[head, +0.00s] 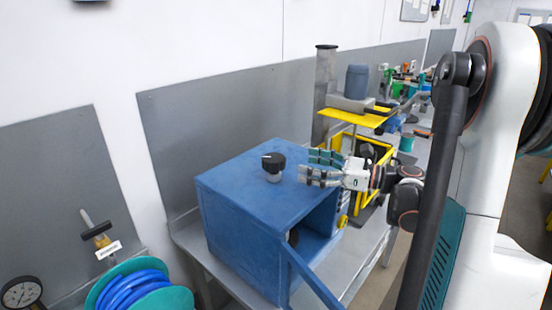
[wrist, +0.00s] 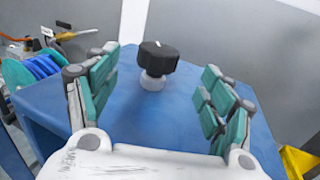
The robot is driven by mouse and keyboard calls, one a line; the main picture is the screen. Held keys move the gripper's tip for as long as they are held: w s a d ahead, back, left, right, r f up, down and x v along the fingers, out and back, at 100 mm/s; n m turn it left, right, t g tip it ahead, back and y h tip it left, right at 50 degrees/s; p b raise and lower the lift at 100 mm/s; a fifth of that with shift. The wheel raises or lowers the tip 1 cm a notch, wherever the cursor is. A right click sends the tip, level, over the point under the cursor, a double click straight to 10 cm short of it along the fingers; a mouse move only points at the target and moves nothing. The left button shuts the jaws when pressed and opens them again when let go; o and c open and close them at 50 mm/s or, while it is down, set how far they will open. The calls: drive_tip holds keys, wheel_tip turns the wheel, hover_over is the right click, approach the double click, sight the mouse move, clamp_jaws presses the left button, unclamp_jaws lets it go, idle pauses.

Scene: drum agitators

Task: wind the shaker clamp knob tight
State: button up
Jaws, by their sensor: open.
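The clamp knob (head: 273,162) is black with a white mark and sits on a light grey stem on top of the blue shaker box (head: 240,180). In the wrist view the knob (wrist: 158,56) stands upright beyond my fingers, centred between them and apart from both. My gripper (head: 322,168) is just right of the knob in the head view, above the box top. In the wrist view my gripper (wrist: 155,85) is open and empty, with its teal-padded fingers spread wide. The blue box top (wrist: 150,110) lies below them.
A yellow-framed machine (head: 357,116) stands behind the box at the right. A grey post (head: 324,90) rises by the wall panel. A teal reel with blue hose (head: 138,288) is at lower left, near a gauge (head: 22,293). An open blue door (head: 312,278) hangs off the box front.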

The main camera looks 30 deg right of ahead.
sight(275, 158)
drive_tip(key=x, duration=1)
drive_tip(key=shift+w+a, duration=0.2)
drive_tip(key=shift+w, duration=0.15)
drive_tip(key=shift+c, duration=0.4)
drive_tip(key=c, duration=1)
